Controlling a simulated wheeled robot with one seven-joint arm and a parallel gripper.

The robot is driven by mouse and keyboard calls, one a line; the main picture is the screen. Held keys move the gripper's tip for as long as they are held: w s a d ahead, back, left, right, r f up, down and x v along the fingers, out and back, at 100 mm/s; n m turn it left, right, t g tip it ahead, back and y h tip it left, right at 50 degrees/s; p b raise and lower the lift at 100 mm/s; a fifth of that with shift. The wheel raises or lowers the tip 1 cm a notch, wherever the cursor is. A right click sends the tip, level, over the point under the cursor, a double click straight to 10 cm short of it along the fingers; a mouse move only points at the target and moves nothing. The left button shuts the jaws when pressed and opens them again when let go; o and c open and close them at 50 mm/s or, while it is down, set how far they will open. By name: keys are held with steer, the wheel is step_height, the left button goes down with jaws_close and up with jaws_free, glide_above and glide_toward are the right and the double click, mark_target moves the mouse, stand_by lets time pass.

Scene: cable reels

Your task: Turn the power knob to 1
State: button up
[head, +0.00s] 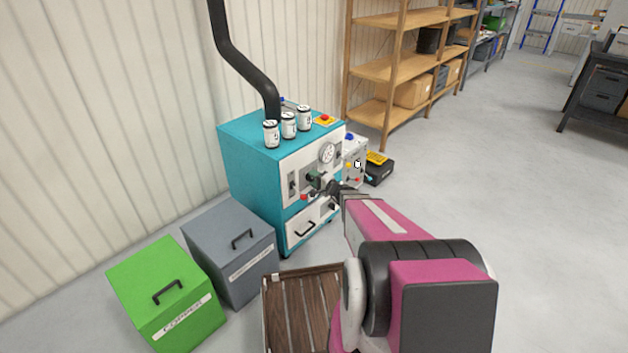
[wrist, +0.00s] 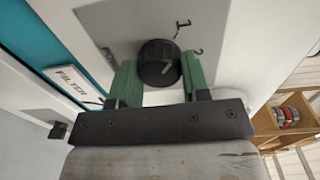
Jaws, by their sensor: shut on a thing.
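The power knob (wrist: 152,62) is a round black knob on a grey plate, with a pale pointer line on its right part. Two dark marks stand on the plate above and to the right of it; I cannot read them surely. My gripper (wrist: 158,68) has its green fingers on either side of the knob, shut on it.
A "FILTER" label (wrist: 70,80) is left of the knob. A gauge (head: 327,153) is above my gripper, with a drawer (head: 308,226) below. Grey (head: 225,235) and green (head: 140,285) bins stand left. A slatted wooden crate (head: 300,310) lies in front.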

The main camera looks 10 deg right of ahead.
steer(key=o, duration=0.9)
steer(key=shift+s, duration=0.1)
steer(key=v, duration=1)
steer(key=shift+s+d, duration=0.25)
